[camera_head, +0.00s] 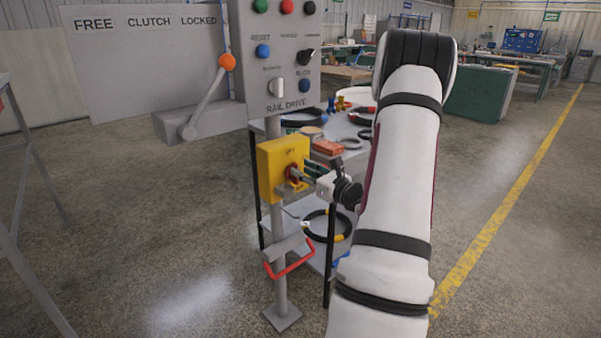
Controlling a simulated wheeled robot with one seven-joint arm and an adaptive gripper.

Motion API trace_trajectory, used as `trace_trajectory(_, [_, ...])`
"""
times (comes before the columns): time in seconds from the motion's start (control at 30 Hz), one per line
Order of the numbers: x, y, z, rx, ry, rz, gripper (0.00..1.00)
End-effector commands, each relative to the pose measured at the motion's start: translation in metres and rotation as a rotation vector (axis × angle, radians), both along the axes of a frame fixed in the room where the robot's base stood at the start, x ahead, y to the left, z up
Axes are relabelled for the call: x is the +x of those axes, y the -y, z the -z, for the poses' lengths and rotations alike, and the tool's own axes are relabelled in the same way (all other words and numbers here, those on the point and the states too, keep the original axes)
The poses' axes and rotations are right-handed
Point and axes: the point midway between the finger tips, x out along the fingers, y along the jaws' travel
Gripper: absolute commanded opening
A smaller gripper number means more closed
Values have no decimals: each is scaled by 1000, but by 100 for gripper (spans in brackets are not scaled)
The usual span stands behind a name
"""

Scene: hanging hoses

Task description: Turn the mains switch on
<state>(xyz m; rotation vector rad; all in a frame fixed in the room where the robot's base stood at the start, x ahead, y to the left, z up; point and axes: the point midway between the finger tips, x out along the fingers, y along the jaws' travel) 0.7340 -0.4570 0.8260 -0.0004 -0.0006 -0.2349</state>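The mains switch (270,172) is a yellow box on the grey post, with a dark red rotary handle (292,174) on its right-hand face. Small lettering on that face is too small to read surely. My gripper (304,174) is at the handle, reaching in from the right with its dark fingers. The fingers partly cover the handle, so its exact angle is hard to tell. I cannot tell whether the fingers touch or grip it.
Above the switch is a grey rail drive panel (285,50) with buttons and knobs. An orange-knobbed lever (227,62) stands at its left. A red loop handle (290,262) sits low on the post. A shelf table (345,130) with hoses stands close behind. Floor at left is open.

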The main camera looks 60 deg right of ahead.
Motion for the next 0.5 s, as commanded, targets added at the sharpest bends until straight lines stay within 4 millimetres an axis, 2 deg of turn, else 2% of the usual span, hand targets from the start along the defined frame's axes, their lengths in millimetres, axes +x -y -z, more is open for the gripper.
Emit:
trace_trajectory(0.2, [16,4,0,0,0,1,32])
trace_trajectory(0.5, [17,4,0,1,-1,1,32])
